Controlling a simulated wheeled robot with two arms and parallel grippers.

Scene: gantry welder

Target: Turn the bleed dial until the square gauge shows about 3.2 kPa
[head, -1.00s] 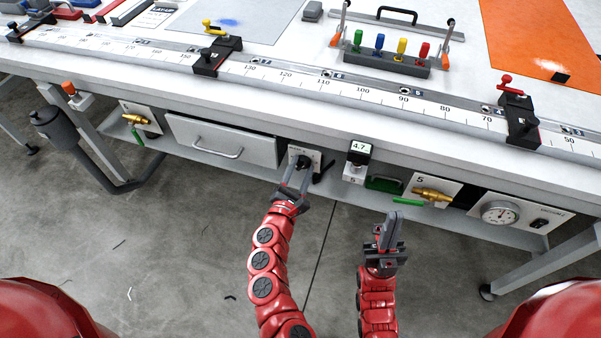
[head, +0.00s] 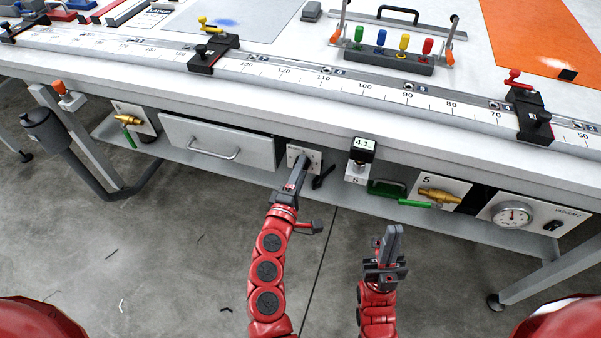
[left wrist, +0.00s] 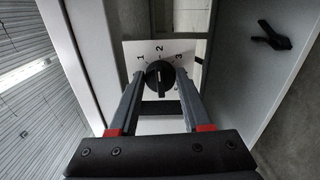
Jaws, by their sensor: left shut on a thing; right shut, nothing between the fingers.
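The bleed dial is a black round knob (left wrist: 158,84) on a white plate marked 1, 2, 3 in the left wrist view. My left gripper (left wrist: 161,76) is shut on the knob, one finger on each side. In the head view my left gripper (head: 299,163) reaches the white dial plate (head: 312,158) under the table edge and hides most of the knob. The square gauge (head: 363,145), a small black box with a light display, reads 4.1. My right gripper (head: 393,238) is shut and empty, in front of the bench.
A black lever (head: 322,178) sits just right of the dial plate. Further right are a green-handled brass valve (head: 438,195) and a round gauge (head: 514,215). A drawer (head: 217,143) is left of the dial. Open floor lies in front.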

